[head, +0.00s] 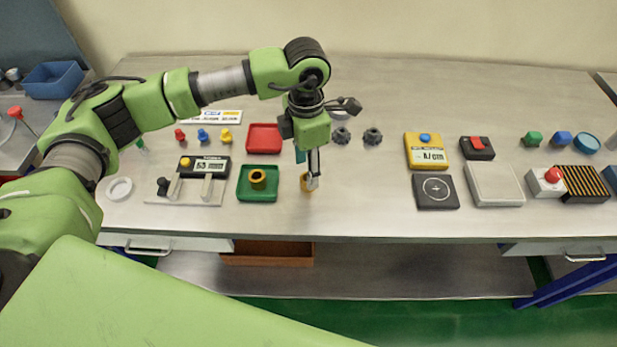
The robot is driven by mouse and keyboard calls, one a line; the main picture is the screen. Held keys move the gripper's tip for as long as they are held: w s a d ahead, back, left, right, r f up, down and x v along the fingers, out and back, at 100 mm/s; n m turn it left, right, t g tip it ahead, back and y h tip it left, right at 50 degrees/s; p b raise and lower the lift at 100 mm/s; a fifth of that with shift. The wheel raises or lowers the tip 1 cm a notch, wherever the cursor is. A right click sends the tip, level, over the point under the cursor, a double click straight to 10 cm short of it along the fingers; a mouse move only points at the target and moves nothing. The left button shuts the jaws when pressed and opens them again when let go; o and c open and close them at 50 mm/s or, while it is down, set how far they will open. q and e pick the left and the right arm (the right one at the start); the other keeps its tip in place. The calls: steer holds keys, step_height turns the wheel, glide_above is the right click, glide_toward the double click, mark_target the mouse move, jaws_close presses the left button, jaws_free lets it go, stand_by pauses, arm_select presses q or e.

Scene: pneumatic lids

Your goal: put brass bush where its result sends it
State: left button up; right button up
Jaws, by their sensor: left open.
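My left gripper (313,180) reaches down over the middle-left of the bench, open, with its fingertips at a brass bush (304,184). That bush stands on the bare bench, and the fingers partly hide it; I cannot tell whether they touch it. Another brass bush (258,178) sits in the green tray (243,194) just left of the gripper. A red tray (264,130) behind it looks empty. My right gripper is not in view.
Red, blue and yellow pegs (202,135) stand behind the gauge, and a white ring (119,188) lies left. Dark knobs (372,136) stand behind right of the gripper. A yellow meter (426,152) and dark pad (435,192) stand further right. The bench between gripper and pad is clear.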

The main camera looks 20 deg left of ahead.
arm_select(q)
steer(key=shift+w+f+p, duration=0.15)
steer(key=shift+f+p, duration=0.55)
steer(key=f, duration=0.1)
steer(key=f+p, duration=0.1)
steer(key=shift+w+f, duration=0.2)
steer(key=shift+f, duration=0.7)
steer(key=shift+d, duration=0.1)
steer(key=shift+w, duration=0.1)
jaws_close()
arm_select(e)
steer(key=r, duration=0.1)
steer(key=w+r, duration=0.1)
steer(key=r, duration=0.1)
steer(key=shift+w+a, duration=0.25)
